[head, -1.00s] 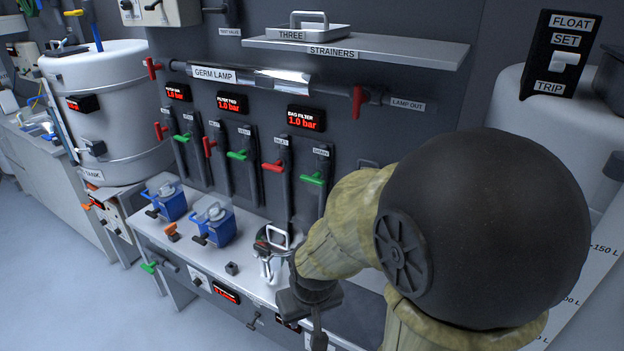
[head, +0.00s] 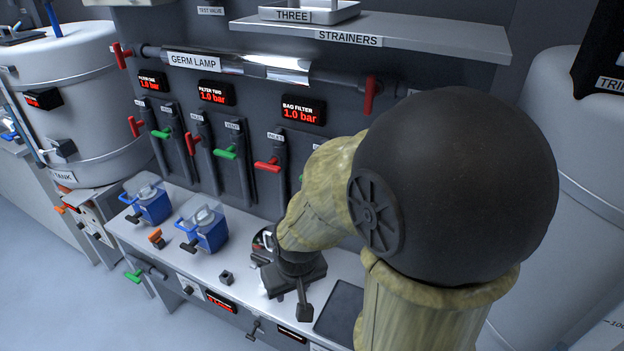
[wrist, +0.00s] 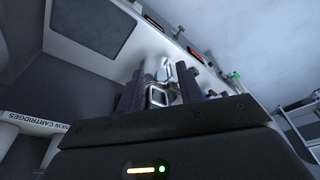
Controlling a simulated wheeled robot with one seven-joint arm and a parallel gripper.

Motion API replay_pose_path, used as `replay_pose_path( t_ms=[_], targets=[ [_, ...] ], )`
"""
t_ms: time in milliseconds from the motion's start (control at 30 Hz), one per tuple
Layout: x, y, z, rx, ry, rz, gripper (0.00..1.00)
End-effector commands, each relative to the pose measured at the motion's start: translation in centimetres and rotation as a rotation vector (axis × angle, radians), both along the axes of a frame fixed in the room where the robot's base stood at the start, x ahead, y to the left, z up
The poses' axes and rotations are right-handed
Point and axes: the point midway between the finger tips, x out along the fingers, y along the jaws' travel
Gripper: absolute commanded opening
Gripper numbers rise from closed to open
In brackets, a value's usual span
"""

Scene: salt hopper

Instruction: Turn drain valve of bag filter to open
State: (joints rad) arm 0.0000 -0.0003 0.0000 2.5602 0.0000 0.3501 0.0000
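The bag filter display (head: 303,110) reads 1.0 bar in the head view. Below it, a red handle (head: 268,165) sits on the pipe marked INLET. The pipe to its right is mostly hidden behind my arm, so its green handle barely shows. I cannot read a drain label anywhere. A silver vessel with a loop handle (head: 267,238) stands on the counter, partly behind my gripper (head: 297,285). In the wrist view my gripper (wrist: 160,75) has its two dark fingers apart. The bright metal (wrist: 163,90) shows beyond the gap; nothing is clearly held.
Two blue housings (head: 148,203) (head: 204,228) stand left on the counter (head: 175,250). A green handle (head: 133,275) and a black handle (head: 253,328) stick out below its front. A shelf (head: 440,38) overhangs the pipes. A white tank (head: 570,140) stands right.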

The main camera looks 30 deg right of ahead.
Motion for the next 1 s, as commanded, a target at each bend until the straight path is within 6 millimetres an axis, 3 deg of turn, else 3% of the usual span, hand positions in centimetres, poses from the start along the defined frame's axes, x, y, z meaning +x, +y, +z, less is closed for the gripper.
replay_pose_path(
  t_ms=[33, 167, 333, 500, 700, 833, 1000],
  targets=[
    [0.0, 0.0, 0.0, 0.0, 0.0, 0.0, 0.42],
    [0.7, 0.3, 0.0, 0.012, -0.014, -0.015, 0.68],
    [4.4, 1.6, -0.5, 0.065, -0.101, -0.108, 0.99],
    [10.3, 2.5, -1.6, 0.091, -0.264, -0.3, 0.99],
    [15.7, 0.9, -2.9, 0.0, -0.497, -0.531, 0.99],
    [17.6, -1.0, -3.1, -0.123, -0.669, -0.651, 0.99],
    [18.2, -3.4, -1.7, -0.339, -0.927, -0.743, 0.99]
  ],
)
